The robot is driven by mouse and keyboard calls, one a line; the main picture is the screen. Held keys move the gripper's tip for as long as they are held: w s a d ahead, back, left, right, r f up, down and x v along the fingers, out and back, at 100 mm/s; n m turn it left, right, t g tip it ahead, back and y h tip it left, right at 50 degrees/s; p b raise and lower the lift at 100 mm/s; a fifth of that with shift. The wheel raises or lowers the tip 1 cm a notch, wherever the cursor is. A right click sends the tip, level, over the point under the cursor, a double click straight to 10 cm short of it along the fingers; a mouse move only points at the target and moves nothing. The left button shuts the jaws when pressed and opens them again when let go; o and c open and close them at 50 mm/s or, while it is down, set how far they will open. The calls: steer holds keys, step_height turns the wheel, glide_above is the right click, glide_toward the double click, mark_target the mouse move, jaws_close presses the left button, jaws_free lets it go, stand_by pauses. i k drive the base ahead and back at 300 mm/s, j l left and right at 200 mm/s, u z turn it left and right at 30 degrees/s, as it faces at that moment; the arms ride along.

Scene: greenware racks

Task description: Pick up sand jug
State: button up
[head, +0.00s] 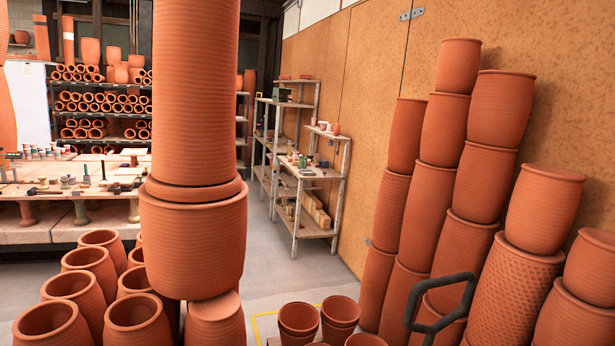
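I cannot pick out a sand jug for certain. Small vessels stand on the light shelf rack (318,174) by the far wall, and more small items are on the workbench (70,190) at the left. They are too small to tell apart. None of the large terracotta pots in front shows a jug's handle or spout.
A tall terracotta pot stack (195,235) blocks the left centre. Open pots (52,325) crowd the lower left, and leaning pot stacks (425,205) fill the right. A dark bent bar (440,283) stands before them. Grey floor (290,272) is clear between.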

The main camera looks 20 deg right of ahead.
mark_target(302, 163)
steer(key=i+j+u, duration=0.95)
steer(key=u, duration=0.2)
steer(key=i+j+u, duration=0.1)
steer(key=i+u, duration=1)
steer(key=i, duration=0.8)
steer(key=i+l+z, duration=0.1)
steer(key=i+z, duration=0.65)
steer(key=i+j+z, duration=0.1)
steer(key=i+z, duration=0.3)
steer(key=i+l+z, duration=0.15)
steer(key=i+z, duration=0.55)
steer(key=i, duration=0.15)
steer(key=i+z, duration=0.3)
steer(key=i, duration=0.15)
steer(key=i+z, duration=0.2)
steer(key=i, duration=0.65)
steer(key=i+z, duration=0.15)
steer(key=i, duration=0.7)
steer(key=i+j+z, duration=0.2)
steer(key=i, duration=0.65)
steer(key=i+l+z, duration=0.15)
steer(key=i+z, duration=0.35)
steer(key=i+j+z, duration=0.1)
steer(key=i+z, duration=0.35)
steer(key=i, duration=0.2)
steer(key=i+j+z, duration=0.3)
steer(key=i+z, duration=0.2)
steer(key=i, duration=0.1)
